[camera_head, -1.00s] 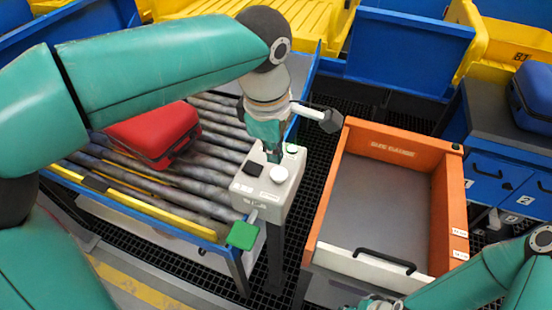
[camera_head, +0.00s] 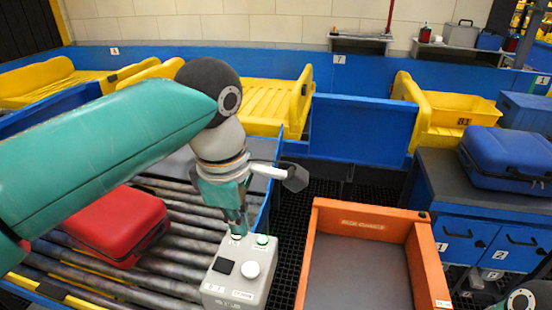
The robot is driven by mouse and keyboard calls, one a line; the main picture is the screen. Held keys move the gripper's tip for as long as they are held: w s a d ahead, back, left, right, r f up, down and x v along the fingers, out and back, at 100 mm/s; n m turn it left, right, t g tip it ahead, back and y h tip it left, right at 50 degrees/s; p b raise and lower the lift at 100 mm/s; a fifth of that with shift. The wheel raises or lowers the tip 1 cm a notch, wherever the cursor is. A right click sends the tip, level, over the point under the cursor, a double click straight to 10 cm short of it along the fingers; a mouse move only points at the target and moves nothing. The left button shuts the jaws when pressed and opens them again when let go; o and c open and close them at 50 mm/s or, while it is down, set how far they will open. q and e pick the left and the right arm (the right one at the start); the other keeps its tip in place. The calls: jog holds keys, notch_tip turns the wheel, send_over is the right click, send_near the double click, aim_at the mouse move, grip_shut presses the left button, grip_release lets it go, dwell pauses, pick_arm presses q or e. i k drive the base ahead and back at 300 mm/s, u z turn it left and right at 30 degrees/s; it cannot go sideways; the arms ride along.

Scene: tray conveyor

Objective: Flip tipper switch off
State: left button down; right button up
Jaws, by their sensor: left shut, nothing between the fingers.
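A pale grey control box (camera_head: 215,287) stands at the bottom centre, beside the roller conveyor. Its top carries a black square (camera_head: 224,266), a round white knob (camera_head: 250,270) and a small green round piece (camera_head: 262,241) at the back right. My left gripper (camera_head: 239,232) points down at the back edge of the box top, left of the green piece. Its fingers are shut with nothing between them, and its tips are at or just above a small light fitting there. The fingers partly hide this fitting, so I cannot tell its position. My right gripper is out of view.
A red case (camera_head: 118,226) lies on the rollers (camera_head: 185,250) at left. An orange-walled tray (camera_head: 372,222) stands right of the box. A blue case (camera_head: 508,158) rests on a dark-topped cabinet at right. Blue panels and yellow chutes line the back.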

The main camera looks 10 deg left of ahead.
aim_at(222, 264)
jog(key=k, duration=1)
